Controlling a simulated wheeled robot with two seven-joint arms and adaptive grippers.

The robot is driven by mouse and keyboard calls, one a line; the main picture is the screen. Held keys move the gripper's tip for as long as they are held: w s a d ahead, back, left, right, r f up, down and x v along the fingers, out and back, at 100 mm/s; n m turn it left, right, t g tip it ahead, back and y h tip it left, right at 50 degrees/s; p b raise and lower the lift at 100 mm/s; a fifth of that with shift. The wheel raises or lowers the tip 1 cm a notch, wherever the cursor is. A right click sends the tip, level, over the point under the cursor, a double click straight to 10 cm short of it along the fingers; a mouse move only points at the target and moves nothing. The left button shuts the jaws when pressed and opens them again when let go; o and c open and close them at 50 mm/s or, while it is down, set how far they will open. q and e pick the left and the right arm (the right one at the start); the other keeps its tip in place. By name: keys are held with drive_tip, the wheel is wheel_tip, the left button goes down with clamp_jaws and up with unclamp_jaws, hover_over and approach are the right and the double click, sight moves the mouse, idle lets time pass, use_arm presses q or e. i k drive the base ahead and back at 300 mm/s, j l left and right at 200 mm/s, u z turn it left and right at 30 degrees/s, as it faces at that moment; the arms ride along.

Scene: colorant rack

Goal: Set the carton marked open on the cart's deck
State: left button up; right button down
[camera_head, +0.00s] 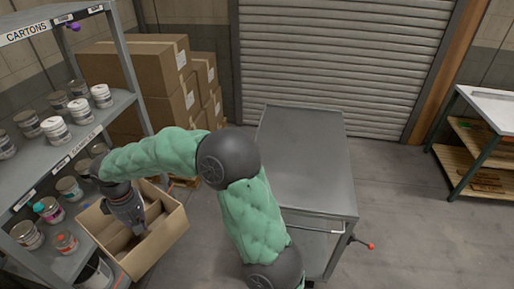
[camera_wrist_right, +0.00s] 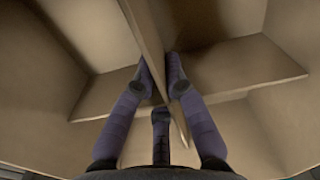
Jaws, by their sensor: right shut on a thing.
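An open-topped brown carton (camera_head: 163,246) is at the lower left of the head view, beside the rack; I see no readable mark on it. My right arm reaches across to it from the lower middle, and the right gripper (camera_head: 139,229) points down inside it. In the right wrist view the fingers (camera_wrist_right: 160,78) are shut on the carton's upright inner divider (camera_wrist_right: 146,35), with cardboard compartments around. I cannot tell whether the carton rests on something. The grey cart's deck (camera_head: 302,148) is bare, right of my arm. My left gripper is out of view.
The grey rack (camera_head: 112,108) on the left holds several cans, close to the carton. Stacked closed boxes (camera_head: 148,75) stand behind. A roller shutter (camera_head: 340,50) is behind the cart, and a workbench (camera_head: 490,105) stands at the right. Floor is clear between cart and bench.

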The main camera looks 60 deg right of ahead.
sight(305, 180)
drive_tip(key=l+z, duration=0.35)
drive_tip(key=i+l+z, duration=0.2)
drive_tip(key=l+z, duration=0.2)
drive_tip(key=i+l+z, duration=0.15)
drive_tip(key=l+z, duration=0.2)
drive_tip(key=i+l, duration=0.2)
drive_tip(key=l, duration=0.1)
